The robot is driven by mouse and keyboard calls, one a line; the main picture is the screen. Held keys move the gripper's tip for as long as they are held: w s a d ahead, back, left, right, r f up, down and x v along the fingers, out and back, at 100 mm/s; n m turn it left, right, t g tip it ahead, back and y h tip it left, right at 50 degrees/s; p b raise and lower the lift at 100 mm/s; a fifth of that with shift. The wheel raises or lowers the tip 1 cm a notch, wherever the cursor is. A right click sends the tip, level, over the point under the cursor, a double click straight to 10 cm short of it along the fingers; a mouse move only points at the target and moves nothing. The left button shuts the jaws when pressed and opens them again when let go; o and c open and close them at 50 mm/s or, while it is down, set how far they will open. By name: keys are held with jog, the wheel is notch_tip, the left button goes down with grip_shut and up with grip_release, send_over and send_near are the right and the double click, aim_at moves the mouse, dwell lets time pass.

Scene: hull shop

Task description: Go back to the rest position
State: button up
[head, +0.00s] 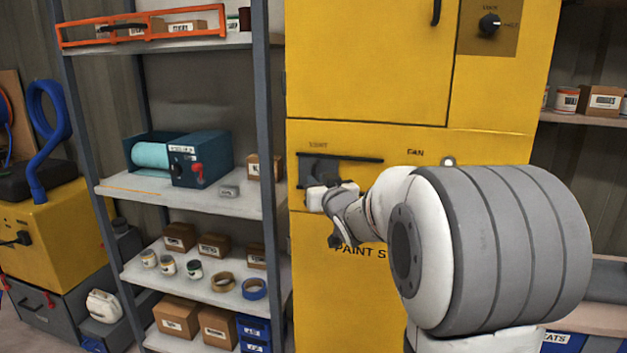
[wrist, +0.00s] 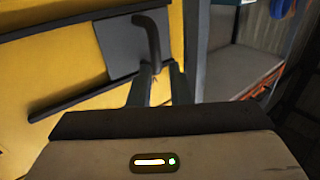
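My gripper (head: 328,197) is in front of the yellow cabinet's lower front in the head view, close to the dark vent panel (head: 318,166). In the wrist view the two dark fingers of my gripper (wrist: 161,68) stand apart with a gap between them. A dark bent handle (wrist: 150,38) on a grey plate (wrist: 118,42) lies just beyond the fingertips. Its lower end shows between or just behind them; I cannot tell whether they touch. No object is seen held.
The yellow cabinet (head: 365,65) fills the middle. A grey shelf rack (head: 240,203) with a teal roll dispenser (head: 205,155), boxes and tape rolls stands close on the left. Another shelf (head: 590,120) is at right. A yellow machine (head: 50,225) stands far left.

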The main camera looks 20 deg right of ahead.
jog(key=shift+s+d, duration=0.1)
jog(key=shift+s, duration=0.8)
jog(key=s+a+f+g+p, duration=0.1)
jog(key=s+f+g, duration=0.4)
jog(key=s, duration=0.6)
jog(key=s+a+f+g+p, duration=0.1)
jog(key=s+a+f+g, duration=0.3)
jog(key=s, duration=0.7)
jog(key=s+a+f+g+p, duration=0.1)
jog(key=s+a+f+g, duration=0.2)
jog(key=s, duration=0.9)
notch_tip(320, 180, down, 3)
jog(key=g, duration=0.3)
jog(key=shift+r+h, duration=0.15)
jog(key=shift+h, duration=0.15)
